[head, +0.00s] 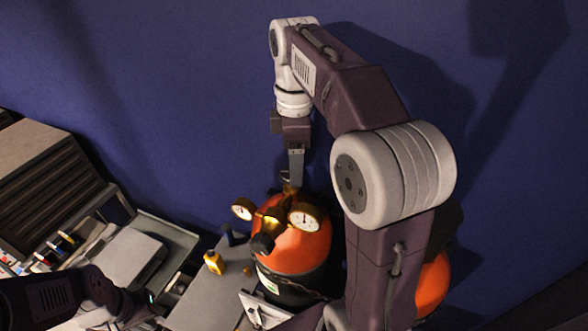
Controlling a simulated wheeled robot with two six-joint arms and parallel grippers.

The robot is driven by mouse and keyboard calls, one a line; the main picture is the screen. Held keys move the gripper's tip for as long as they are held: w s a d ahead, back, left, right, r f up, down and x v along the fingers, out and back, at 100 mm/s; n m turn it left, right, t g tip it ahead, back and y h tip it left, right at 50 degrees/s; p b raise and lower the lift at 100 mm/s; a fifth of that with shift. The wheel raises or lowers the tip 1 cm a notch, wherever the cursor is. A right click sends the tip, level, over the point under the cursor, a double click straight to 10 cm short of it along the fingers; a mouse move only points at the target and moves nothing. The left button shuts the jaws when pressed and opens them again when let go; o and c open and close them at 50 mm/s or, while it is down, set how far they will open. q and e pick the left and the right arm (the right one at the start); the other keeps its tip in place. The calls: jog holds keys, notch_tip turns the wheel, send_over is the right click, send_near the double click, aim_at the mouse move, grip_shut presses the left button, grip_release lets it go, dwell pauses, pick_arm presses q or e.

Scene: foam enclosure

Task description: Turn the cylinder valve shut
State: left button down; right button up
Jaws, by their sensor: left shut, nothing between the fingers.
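An orange gas cylinder (312,252) with a dark lower body stands upright near the middle of the head view. Brass valve and regulator fittings (273,222) sit on its top, with two round gauges and a dark knob (262,244).
A second orange cylinder (433,285) stands at the right, partly hidden by my arm. A blue wall (150,90) rises behind.

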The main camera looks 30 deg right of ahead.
jog(key=w+f, duration=0.3)
jog(key=shift+d+f, duration=0.1)
jog(key=shift+f, duration=0.1)
jog(key=shift+s+r, duration=0.2)
jog(key=shift+s, duration=0.6)
jog(key=shift+s+r, duration=0.1)
jog(key=shift+s, duration=0.25)
jog(key=shift+c, duration=0.9)
jog(key=c, duration=0.5)
jog(key=shift+w+d+f, duration=0.1)
jog(key=shift+w+f, duration=0.1)
jog(key=shift+w, duration=0.3)
jog(key=c, duration=0.7)
pick_arm(q)
jog(key=shift+w+d, duration=0.1)
jog(key=shift+w, duration=0.5)
pick_arm(e)
jog(key=shift+s, duration=0.15)
